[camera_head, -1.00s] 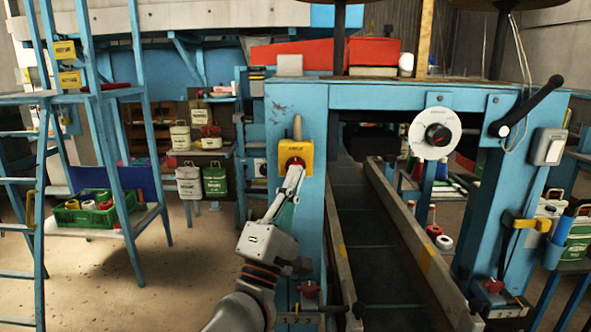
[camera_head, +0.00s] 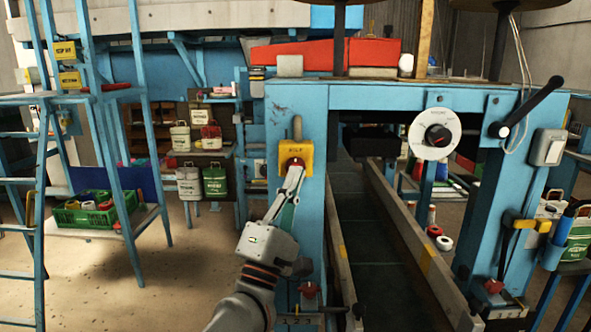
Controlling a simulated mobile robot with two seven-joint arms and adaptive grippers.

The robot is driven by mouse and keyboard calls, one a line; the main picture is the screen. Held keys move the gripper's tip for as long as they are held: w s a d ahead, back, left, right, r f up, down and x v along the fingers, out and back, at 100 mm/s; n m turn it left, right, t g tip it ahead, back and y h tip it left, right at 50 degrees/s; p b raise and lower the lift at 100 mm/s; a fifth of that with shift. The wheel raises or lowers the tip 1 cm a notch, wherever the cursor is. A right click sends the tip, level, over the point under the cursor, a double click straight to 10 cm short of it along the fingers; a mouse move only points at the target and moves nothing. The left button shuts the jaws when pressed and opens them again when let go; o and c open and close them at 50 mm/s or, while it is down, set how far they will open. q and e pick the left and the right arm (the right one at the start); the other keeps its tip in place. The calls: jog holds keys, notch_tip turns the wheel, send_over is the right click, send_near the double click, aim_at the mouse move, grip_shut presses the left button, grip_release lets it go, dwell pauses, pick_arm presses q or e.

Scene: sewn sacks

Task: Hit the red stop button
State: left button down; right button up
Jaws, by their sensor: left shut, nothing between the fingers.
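The red stop button (camera_head: 293,162) sits on a yellow box (camera_head: 306,150) fixed to the front of the blue machine post. My left gripper (camera_head: 297,168) reaches up from below, with its fingertips at the button's lower part. The fingers are together with nothing between them. The tips overlap the button in the picture, and I cannot tell whether they press on it. Part of the button is hidden behind them. My right gripper is not in view.
A white dial (camera_head: 433,134) and a black lever (camera_head: 530,104) are on the machine at right. A blue ladder stand (camera_head: 105,120) and a green crate (camera_head: 98,212) are at left.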

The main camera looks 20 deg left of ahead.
pick_arm(q)
jog(key=shift+w, duration=0.1)
jog(key=shift+w+a, duration=0.1)
jog(key=shift+w, duration=0.2)
jog(key=shift+w+a, duration=0.15)
jog(key=shift+w, duration=0.4)
dwell(1.0)
jog(key=shift+s+d+p, duration=0.25)
jog(key=shift+s+p, duration=0.2)
jog(key=shift+s, duration=0.5)
jog(key=s+p, duration=0.1)
jog(key=s, duration=0.1)
jog(key=s+d, duration=0.1)
jog(key=s, duration=0.2)
jog(key=shift+d+p, duration=0.2)
jog(key=shift+p, duration=0.2)
